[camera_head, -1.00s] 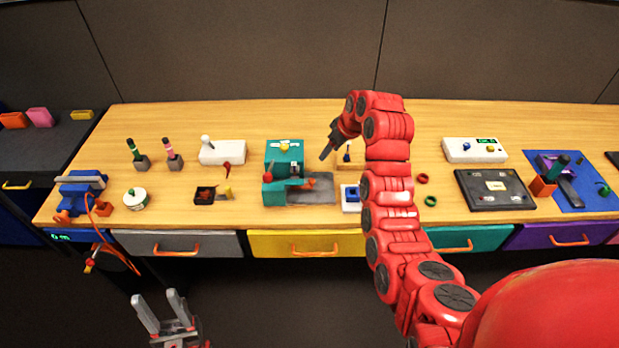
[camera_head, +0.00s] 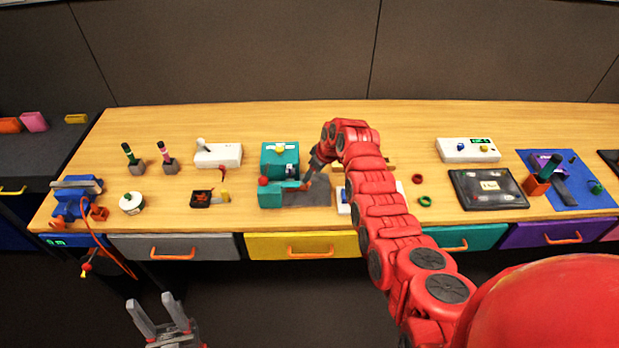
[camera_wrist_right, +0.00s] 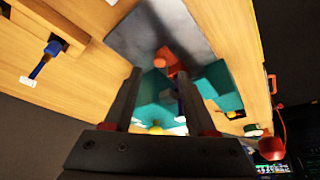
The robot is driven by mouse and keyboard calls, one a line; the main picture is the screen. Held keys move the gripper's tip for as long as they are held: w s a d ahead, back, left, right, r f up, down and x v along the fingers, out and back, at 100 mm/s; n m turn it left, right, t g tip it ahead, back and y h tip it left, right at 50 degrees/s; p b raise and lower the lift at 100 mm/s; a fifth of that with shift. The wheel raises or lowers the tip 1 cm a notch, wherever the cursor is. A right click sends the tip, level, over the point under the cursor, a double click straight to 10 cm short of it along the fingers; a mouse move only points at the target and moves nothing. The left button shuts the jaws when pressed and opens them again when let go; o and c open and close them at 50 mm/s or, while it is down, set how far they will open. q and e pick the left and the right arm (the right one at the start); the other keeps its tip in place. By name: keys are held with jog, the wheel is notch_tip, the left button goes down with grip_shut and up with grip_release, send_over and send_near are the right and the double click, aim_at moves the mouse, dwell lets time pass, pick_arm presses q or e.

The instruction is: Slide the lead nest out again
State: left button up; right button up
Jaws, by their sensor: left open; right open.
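The teal fixture (camera_head: 280,160) stands on the bench left of my right arm, beside a grey plate (camera_head: 318,196). An orange-red piece, which looks like the lead nest (camera_head: 303,186), sits at the fixture's right side on the plate. In the right wrist view the orange piece (camera_wrist_right: 172,60) lies just beyond my fingertips, with the teal body (camera_wrist_right: 217,85) behind. My right gripper (camera_wrist_right: 159,74) is open and points down at the piece. I cannot tell whether it touches. My left gripper (camera_head: 151,302) is open and empty, low in front of the bench.
A red knob (camera_head: 263,181) stands on the fixture's left front. A white switch box (camera_head: 218,156) and a small black tray (camera_head: 201,199) are to the left. A black panel (camera_head: 488,189) lies to the right. Bare wood lies behind the fixture.

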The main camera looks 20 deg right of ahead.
jog(key=shift+p+x, duration=0.3)
jog(key=shift+x, duration=0.65)
jog(key=shift+f+b, duration=0.7)
jog(key=shift+b+x, duration=0.75)
jog(key=shift+x, duration=0.1)
jog(key=shift+w, duration=0.1)
jog(key=shift+r, duration=0.1)
grip_shut()
